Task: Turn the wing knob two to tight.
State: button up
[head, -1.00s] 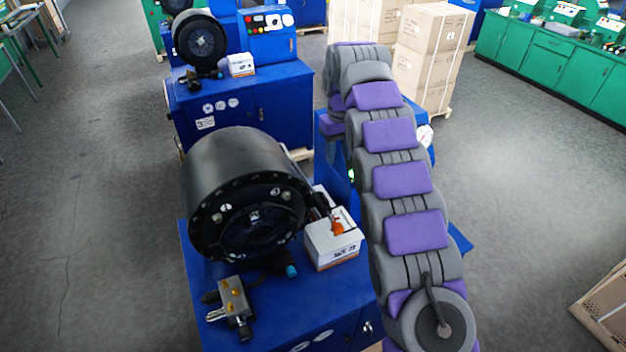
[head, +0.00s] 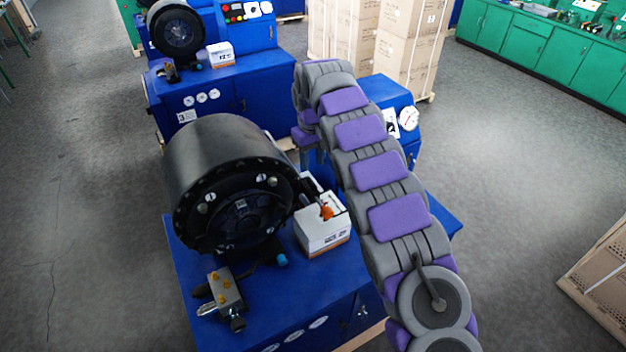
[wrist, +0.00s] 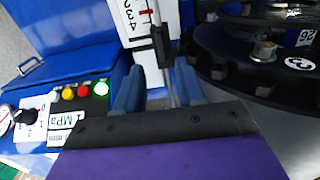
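I cannot make out a wing knob marked two for certain. The nearest crimper has a black round head (head: 243,215) on a blue cabinet (head: 190,290). A metal block with small brass knobs (head: 226,285) sits at its front. A small orange part (head: 326,212) shows at a white box to the right of the head. My gripper (wrist: 158,92) shows in the wrist view with its two blue fingers apart. A thin grey rod runs between the fingers, with no clear contact.
The wrist view shows a numbered white scale (wrist: 133,20), a panel with coloured buttons (wrist: 84,91) and the dark crimper rim (wrist: 235,62). A gauge (head: 408,118) stands right of my arm. Another crimper (head: 177,32) stands behind.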

aim_at(312, 181)
jog(key=f, duration=0.7)
jog(key=shift+a, duration=0.25)
jog(key=shift+d+f, duration=0.4)
jog(key=shift+f, duration=0.1)
jog(key=shift+a, duration=0.15)
jog(key=shift+a, duration=0.15)
jog(key=shift+c, duration=0.3)
jog(key=shift+a+f, duration=0.1)
jog(key=shift+a, duration=0.15)
jog(key=c, duration=0.3)
jog(key=shift+w+d, duration=0.1)
jog(key=shift+d, duration=0.15)
grip_shut()
